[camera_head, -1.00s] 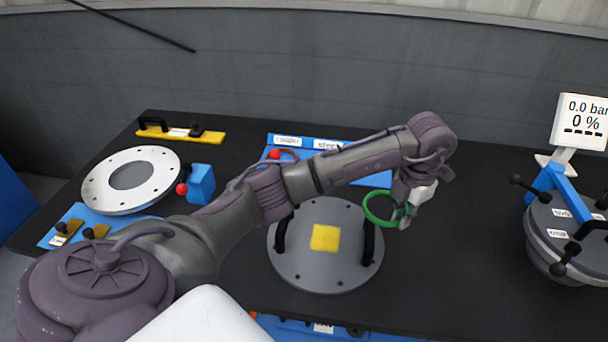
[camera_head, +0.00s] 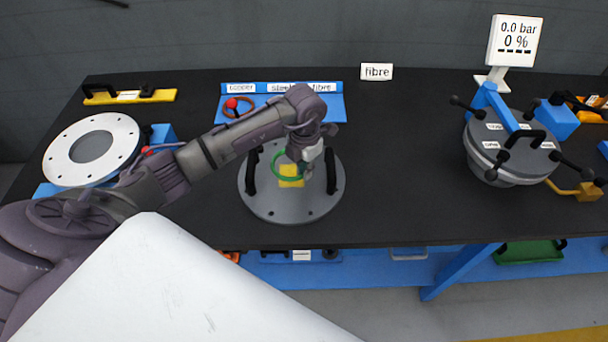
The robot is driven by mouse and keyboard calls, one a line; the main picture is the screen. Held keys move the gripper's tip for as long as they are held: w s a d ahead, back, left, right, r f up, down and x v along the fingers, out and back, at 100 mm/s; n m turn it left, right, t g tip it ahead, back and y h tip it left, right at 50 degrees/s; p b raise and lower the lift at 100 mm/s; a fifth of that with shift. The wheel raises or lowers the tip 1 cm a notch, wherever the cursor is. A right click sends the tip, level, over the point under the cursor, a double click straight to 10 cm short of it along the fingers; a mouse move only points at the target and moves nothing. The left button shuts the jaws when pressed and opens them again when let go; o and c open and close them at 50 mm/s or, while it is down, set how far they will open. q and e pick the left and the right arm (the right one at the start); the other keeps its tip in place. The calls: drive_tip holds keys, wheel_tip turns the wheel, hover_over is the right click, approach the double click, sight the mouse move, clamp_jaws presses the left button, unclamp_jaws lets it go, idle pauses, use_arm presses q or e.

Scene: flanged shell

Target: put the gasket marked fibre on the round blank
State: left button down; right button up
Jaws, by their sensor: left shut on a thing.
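My left gripper (camera_head: 305,174) is shut on a thin green ring gasket (camera_head: 276,172) and holds it over the round blank (camera_head: 292,208). The round blank is a grey disc with holes near its rim, two black handles and a yellow square (camera_head: 291,181) in the middle. The ring overlaps the yellow square in the picture; I cannot tell how far above the disc it is. No marking on the ring can be read. My right gripper is not in view.
A blue rack (camera_head: 334,108) behind has labels including copper and fibre, with an orange-brown ring (camera_head: 238,107) at its left. A fibre card (camera_head: 376,71) stands behind. A white flange (camera_head: 60,160) lies left; a lidded vessel (camera_head: 510,160) stands right. The table between is clear.

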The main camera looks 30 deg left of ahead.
sight(304, 186)
use_arm(q)
wheel_tip(304, 186, down, 3)
drive_tip(key=shift+f+p, duration=0.2)
drive_tip(key=shift+p, duration=0.35)
drive_tip(key=shift+f, duration=0.35)
drive_tip(key=shift+f, duration=0.15)
drive_tip(key=c, duration=1.2)
unclamp_jaws()
